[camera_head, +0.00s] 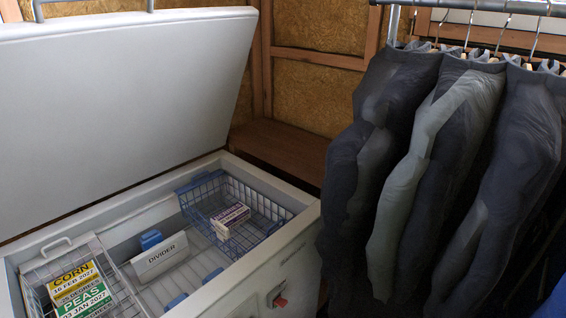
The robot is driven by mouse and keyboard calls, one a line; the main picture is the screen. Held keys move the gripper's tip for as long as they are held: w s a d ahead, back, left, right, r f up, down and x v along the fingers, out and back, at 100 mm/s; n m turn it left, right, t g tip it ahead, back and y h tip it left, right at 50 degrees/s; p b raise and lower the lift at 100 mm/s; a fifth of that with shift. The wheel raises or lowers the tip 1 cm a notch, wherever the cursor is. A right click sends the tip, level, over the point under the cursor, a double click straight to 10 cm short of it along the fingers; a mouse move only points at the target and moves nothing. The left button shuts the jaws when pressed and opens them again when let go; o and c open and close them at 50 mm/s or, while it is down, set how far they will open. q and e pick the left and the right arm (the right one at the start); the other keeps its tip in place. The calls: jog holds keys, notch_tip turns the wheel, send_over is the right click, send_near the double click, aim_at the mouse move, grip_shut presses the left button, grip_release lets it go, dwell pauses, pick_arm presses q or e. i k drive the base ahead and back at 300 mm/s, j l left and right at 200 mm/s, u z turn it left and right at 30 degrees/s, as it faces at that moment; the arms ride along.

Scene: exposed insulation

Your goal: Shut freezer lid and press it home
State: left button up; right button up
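The freezer lid (125,110) is a large white panel at the upper left. It stands raised, leaning back behind the open chest freezer (290,250). The freezer's inside is exposed, and its right front corner shows near the middle of the picture. A small orange-red part (281,301) sits on the freezer's front face. Neither of my grippers is in view.
Baskets hold packages labelled corn (78,284) and peas (84,302), and a small box (230,219). A white divider (160,258) stands between the baskets. Dark jackets (510,170) hang close at right. A brown wooden bench (285,148) is behind.

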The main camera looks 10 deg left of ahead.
aim_at(93, 107)
jog(key=u, duration=1.25)
